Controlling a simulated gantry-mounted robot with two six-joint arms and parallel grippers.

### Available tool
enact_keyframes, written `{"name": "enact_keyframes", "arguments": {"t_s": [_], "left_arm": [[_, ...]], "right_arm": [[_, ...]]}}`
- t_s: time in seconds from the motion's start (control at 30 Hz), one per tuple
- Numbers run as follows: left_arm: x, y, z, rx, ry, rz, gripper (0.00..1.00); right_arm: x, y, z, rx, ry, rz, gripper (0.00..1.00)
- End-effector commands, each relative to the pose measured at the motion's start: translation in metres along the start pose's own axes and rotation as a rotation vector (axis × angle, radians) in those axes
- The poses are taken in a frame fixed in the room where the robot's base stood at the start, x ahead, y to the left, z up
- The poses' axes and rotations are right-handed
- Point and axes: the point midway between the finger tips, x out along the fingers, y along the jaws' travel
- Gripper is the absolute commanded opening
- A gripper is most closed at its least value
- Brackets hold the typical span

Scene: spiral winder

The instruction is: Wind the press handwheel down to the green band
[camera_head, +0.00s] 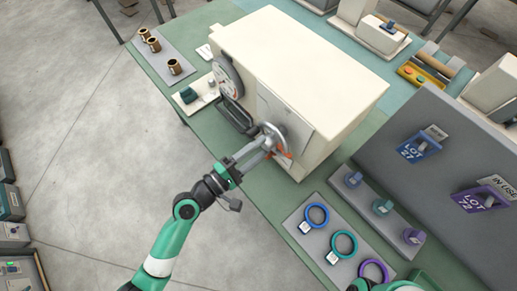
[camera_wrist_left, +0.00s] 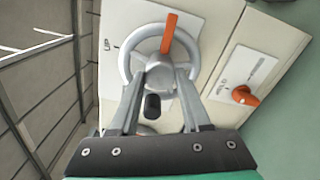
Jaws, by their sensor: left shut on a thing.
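The cream press (camera_head: 300,65) stands on the green bench. Its grey handwheel (camera_head: 274,131) is on the face turned to my left arm. In the left wrist view, the handwheel (camera_wrist_left: 127,58) is a round ring with a central hub and an orange bar (camera_wrist_left: 169,33) at its top. My left gripper (camera_head: 265,147) is shut on the handwheel, with its fingers (camera_wrist_left: 168,76) at the hub. A round dial (camera_head: 227,78) with red marks is on the press; I cannot make out a green band. My right gripper is not in view.
An orange lever (camera_wrist_left: 243,95) sits on a plate beside the handwheel. Blue, teal and purple rings (camera_head: 344,244) lie on a grey mat. Lot-tagged padlocks (camera_head: 420,146) are at the right.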

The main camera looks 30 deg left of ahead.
Motion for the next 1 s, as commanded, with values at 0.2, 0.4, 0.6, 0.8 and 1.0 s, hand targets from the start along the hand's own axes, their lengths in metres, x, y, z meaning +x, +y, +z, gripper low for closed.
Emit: {"name": "enact_keyframes", "arguments": {"t_s": [0.2,0.4,0.6,0.8,1.0], "left_arm": [[0.000,-0.002,-0.001,0.206,0.000,0.002,0.00],[0.000,-0.002,-0.001,0.395,-0.001,0.002,0.00],[0.000,-0.002,-0.001,0.586,-0.001,0.003,0.00],[0.000,-0.002,-0.001,0.776,0.000,0.003,0.00],[0.000,-0.002,-0.001,0.966,0.000,0.003,0.00]], "right_arm": [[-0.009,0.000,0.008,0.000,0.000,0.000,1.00],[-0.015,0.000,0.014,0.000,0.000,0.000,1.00],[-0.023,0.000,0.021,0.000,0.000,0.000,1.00],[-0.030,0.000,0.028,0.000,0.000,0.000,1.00],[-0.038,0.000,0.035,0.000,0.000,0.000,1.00]]}}
